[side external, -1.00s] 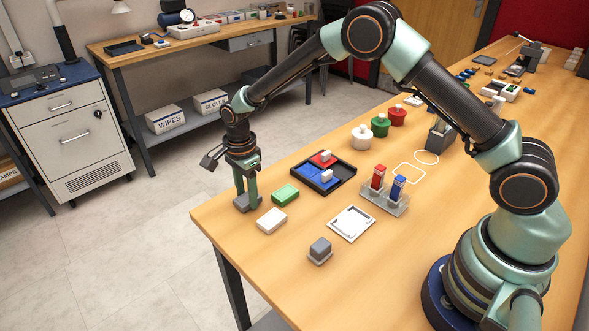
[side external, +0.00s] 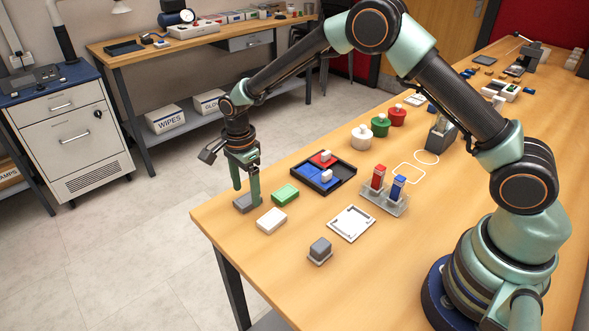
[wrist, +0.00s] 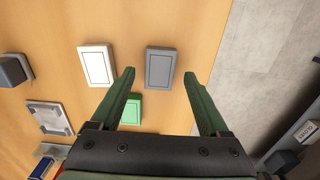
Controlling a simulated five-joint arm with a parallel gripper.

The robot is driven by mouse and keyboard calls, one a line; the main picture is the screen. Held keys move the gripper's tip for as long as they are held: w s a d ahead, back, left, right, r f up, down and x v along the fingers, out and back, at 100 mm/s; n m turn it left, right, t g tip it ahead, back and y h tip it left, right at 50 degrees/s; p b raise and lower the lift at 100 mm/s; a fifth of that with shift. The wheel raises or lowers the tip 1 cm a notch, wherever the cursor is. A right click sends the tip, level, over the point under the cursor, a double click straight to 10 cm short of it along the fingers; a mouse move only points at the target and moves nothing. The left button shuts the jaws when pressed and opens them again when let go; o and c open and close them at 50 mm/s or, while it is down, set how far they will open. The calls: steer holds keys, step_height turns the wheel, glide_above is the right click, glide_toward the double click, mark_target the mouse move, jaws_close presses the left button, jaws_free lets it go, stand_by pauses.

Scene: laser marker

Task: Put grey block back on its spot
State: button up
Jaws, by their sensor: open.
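A flat grey block (side external: 243,206) lies on the table near its left corner. It shows whole in the wrist view (wrist: 161,68), with a darker outline on its top. My gripper (side external: 246,195) is open just above this block. In the wrist view my gripper (wrist: 159,73) has its fingertips apart, one on each side of the block in the picture, and nothing is held. A marked spot for the block cannot be made out. A darker grey block (side external: 320,247) sits on a small light base farther right; it also shows at the left of the wrist view (wrist: 14,70).
A white block (side external: 272,220) and a green block (side external: 285,195) lie close to the grey block. A whitish square fixture (side external: 367,231), a dark tray (side external: 334,187) and a clear rack (side external: 393,208) stand farther right. The table edge is close to my gripper.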

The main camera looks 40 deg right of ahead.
mark_target(248, 199)
step_height(248, 199, up, 11)
steer(key=s+d+r+n+t, duration=0.3)
steer(key=s+d+r+n, duration=0.45)
steer(key=r, duration=0.35)
steer(key=s+d+n+t, duration=0.2)
steer(key=s+d+n, duration=0.3)
steer(key=s+n, duration=0.5)
steer(key=shift+s+r+t, duration=0.3)
steer(key=shift+s+r, duration=0.05)
steer(key=shift+s, duration=1.15)
steer(key=shift+n, duration=0.25)
